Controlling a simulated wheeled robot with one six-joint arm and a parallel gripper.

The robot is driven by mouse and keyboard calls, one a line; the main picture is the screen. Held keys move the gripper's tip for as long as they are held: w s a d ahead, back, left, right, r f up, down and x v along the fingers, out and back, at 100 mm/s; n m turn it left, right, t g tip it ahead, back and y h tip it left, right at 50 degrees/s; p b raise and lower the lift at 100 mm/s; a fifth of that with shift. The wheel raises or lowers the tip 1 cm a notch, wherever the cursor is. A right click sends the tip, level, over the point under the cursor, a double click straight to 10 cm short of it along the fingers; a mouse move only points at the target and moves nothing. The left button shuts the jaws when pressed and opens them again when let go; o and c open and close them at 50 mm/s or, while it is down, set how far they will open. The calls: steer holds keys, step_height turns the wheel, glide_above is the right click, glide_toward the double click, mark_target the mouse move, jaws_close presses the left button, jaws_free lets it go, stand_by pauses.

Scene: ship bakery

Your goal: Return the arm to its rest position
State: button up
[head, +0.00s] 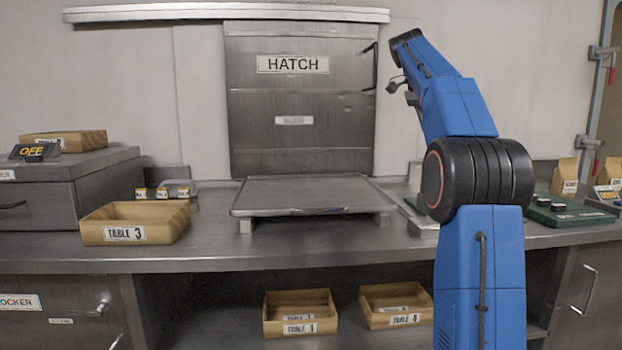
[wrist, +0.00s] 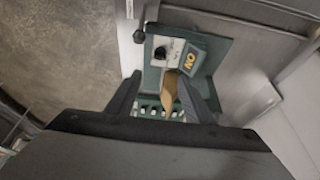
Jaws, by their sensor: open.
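My blue arm (head: 480,260) rises at the right of the head view, bends at a black joint and leans up and left, in front of the wall beside the hatch. Its dark end is high up there, and its jaws are not clearly made out in that view. In the wrist view my gripper (wrist: 165,95) has its two dark fingers spread apart, with nothing held between them. Beyond and below the fingers are a green unit (wrist: 220,62) with a knob and an ON sign, and a tan object (wrist: 170,92), seen in the gap.
A counter carries a TABLE 3 crate (head: 135,222), a raised metal plate (head: 305,195) before the HATCH (head: 300,110), and a green tray (head: 570,215) with paper bags (head: 565,176) behind. Crates TABLE 1 (head: 300,313) and TABLE 4 (head: 396,305) sit on the shelf below.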

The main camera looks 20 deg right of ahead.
steer(key=s+a+f+n+t, duration=0.1)
steer(key=s+a+f+n, duration=0.3)
steer(key=a, duration=0.3)
steer(key=s+a+f+n+t+y, duration=0.1)
steer(key=s+a+f+n, duration=0.25)
steer(key=a, duration=0.25)
steer(key=s+a+f+n+t, duration=0.1)
steer(key=s+a+f+n, duration=0.35)
steer(key=a, duration=0.25)
steer(key=s+a+f+n+t+y, duration=0.1)
steer(key=s+a+f+n, duration=0.2)
steer(key=s+f, duration=0.3)
steer(key=s+a+f+n+t+y, duration=0.1)
steer(key=s+a+f, duration=0.5)
steer(key=f, duration=0.7)
steer(key=s+a+f+n+y, duration=0.1)
steer(key=s+a+f+n, duration=0.3)
steer(key=s+f, duration=0.3)
step_height(320, 180, down, 2)
steer(key=shift+s+a+f+n+t, duration=0.3)
steer(key=shift+a+t, duration=0.1)
steer(key=shift+a, duration=0.15)
steer(key=shift+r, duration=0.1)
